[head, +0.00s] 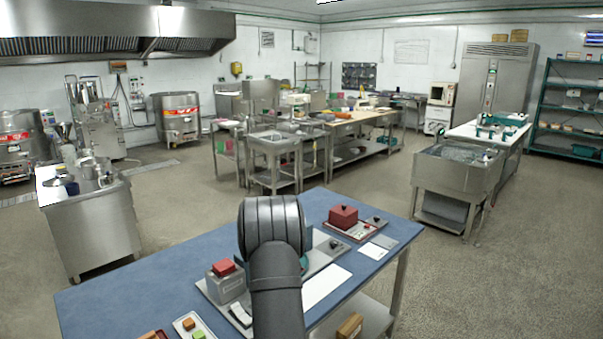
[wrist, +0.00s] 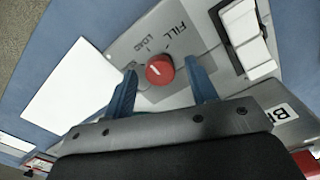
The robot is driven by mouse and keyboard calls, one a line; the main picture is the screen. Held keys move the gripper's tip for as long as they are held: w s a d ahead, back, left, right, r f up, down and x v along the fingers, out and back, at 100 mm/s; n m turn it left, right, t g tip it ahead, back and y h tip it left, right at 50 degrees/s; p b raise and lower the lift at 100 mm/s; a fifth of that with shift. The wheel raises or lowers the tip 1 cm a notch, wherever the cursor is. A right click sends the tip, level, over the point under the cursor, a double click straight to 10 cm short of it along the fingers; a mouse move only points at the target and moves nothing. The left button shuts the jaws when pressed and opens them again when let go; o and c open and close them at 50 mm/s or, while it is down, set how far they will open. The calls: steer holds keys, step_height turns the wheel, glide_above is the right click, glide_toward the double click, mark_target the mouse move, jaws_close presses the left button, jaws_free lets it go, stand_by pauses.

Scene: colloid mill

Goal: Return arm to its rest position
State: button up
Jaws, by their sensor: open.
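My gripper (wrist: 160,92) is open in the wrist view, its two blue fingers apart. A red round knob (wrist: 160,70) with a white pointer line shows between and just beyond the fingertips. The knob sits on a grey panel (wrist: 140,40) marked "FILL" and "LOAD"; another label is partly hidden. I cannot tell how far the fingertips are from the knob, but nothing shows clamped between them. In the head view my dark arm (head: 275,260) reaches over the blue-topped table (head: 130,285) and hides the gripper and the knob.
A grey block with a red top (head: 224,280) stands left of my arm. A red box (head: 343,216) on a small base stands to the right. White sheets (head: 325,287) lie on the table. A small tray (head: 188,325) with coloured blocks is at the front left. The table's left part is mostly clear.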

step_height(320, 180, up, 18)
step_height(320, 180, down, 18)
steer(key=shift+r, duration=0.2)
steer(key=shift+f, duration=0.3)
steer(key=m, duration=0.5)
steer(key=shift+r+m, duration=0.1)
steer(key=shift+m, duration=0.3)
steer(key=m, duration=0.5)
steer(key=shift+m, duration=0.4)
steer(key=shift+r, duration=1.1)
